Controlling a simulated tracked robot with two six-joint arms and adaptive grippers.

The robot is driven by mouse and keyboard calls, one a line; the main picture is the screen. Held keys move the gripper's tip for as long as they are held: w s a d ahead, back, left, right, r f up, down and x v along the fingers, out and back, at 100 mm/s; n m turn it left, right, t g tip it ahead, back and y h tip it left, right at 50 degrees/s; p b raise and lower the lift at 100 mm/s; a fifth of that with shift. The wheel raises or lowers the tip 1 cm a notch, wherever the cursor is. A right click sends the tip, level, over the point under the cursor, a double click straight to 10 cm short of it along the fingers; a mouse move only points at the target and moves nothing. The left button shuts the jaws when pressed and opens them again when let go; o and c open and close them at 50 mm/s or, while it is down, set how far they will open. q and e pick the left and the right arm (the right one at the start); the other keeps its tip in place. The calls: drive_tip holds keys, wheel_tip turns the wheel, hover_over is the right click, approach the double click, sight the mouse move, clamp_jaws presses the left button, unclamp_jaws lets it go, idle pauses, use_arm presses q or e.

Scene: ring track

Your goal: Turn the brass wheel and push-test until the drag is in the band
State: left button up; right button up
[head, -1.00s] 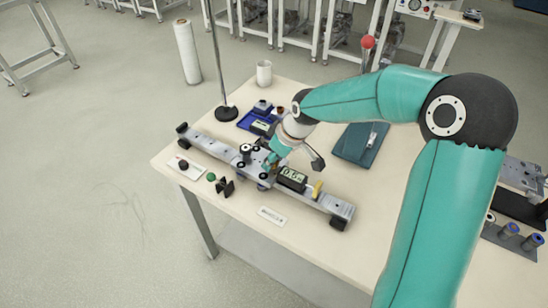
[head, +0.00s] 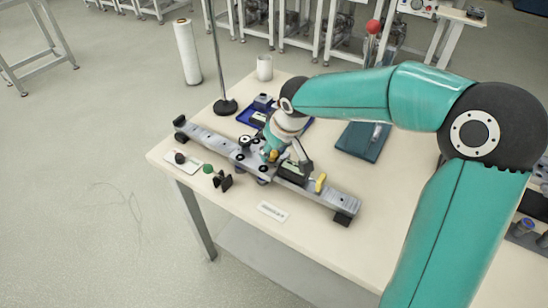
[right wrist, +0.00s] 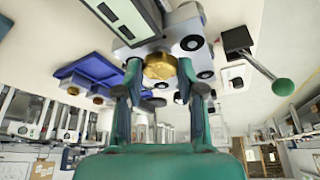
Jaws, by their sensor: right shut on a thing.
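The grey rail (head: 340,199) lies across the table with a carriage on it. The brass wheel (right wrist: 160,67) shows on the side of the carriage in the right wrist view; it also shows in the head view (head: 273,155). My right gripper (right wrist: 160,75) is shut on the brass wheel, one green finger on each side. A display box (right wrist: 110,15) is at the top of the right wrist view; its reading is not legible. In the head view the display box (head: 290,174) is partly hidden by my wrist. My left gripper is in neither view.

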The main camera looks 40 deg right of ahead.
drive_tip(key=shift+a+m+h+b, duration=0.1)
drive_tip(key=shift+m+h+b, duration=0.4)
drive_tip(key=shift+m+b, duration=0.6)
drive_tip(key=o, duration=1.1)
drive_tip(key=shift+o, duration=0.2)
drive_tip(key=v, duration=1.2)
